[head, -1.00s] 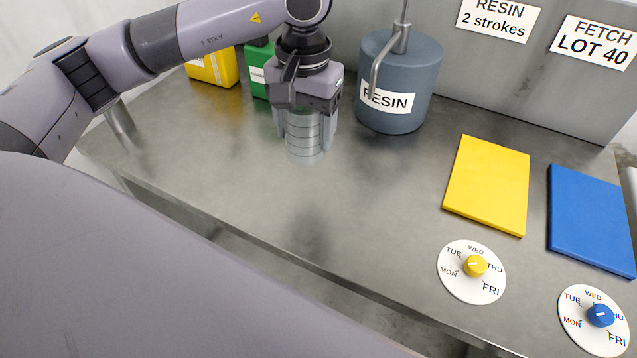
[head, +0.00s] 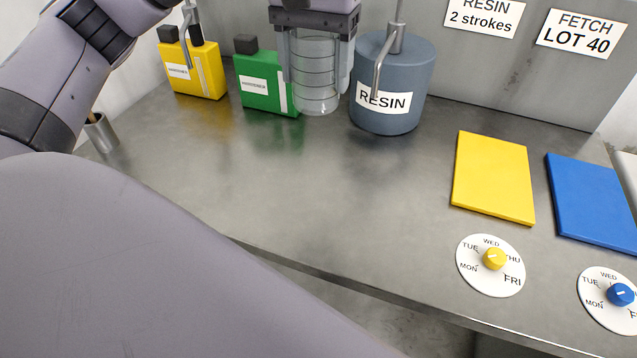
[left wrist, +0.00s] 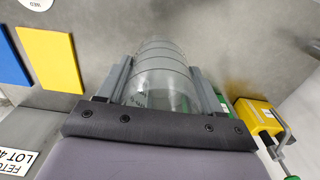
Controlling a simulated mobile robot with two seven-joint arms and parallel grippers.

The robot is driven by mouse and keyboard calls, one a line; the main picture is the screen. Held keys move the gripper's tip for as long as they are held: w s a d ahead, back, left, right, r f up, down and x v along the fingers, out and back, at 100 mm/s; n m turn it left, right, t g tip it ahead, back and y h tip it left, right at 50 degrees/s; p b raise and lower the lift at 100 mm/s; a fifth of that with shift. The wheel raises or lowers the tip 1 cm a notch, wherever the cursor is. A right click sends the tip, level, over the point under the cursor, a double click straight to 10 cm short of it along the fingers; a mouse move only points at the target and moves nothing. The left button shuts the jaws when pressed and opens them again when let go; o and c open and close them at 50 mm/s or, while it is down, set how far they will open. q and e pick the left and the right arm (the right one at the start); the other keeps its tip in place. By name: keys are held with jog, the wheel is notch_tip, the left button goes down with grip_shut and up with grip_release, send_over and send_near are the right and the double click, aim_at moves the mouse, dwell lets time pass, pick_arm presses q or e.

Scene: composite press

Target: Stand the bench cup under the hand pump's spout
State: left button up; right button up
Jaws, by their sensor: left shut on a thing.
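The bench cup (head: 317,102) is clear with ring lines. My left gripper (head: 316,72) is shut around its sides, and the cup hangs upright, seemingly raised off the bench. In the left wrist view the cup (left wrist: 163,78) sits between the two grey fingers. The hand pump (head: 376,70) stands on a blue-grey drum labelled RESIN (head: 405,112), its spout bending down over the drum's front left. The cup is to the left of the spout, not under it. My right gripper is not in view.
A green can (head: 262,85) is behind and left of the cup; a yellow can (head: 205,78) with a metal spout is farther left. A yellow board (head: 493,178), a blue board (head: 592,203) and two dials (head: 478,280) lie right. The middle bench (head: 300,180) is clear.

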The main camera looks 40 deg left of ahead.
pick_arm(q)
jog(key=shift+f+b, duration=1.1)
jog(key=shift+f, duration=8.45)
jog(key=shift+f, duration=0.15)
jog(key=o, duration=1)
jog(key=shift+o, duration=0.2)
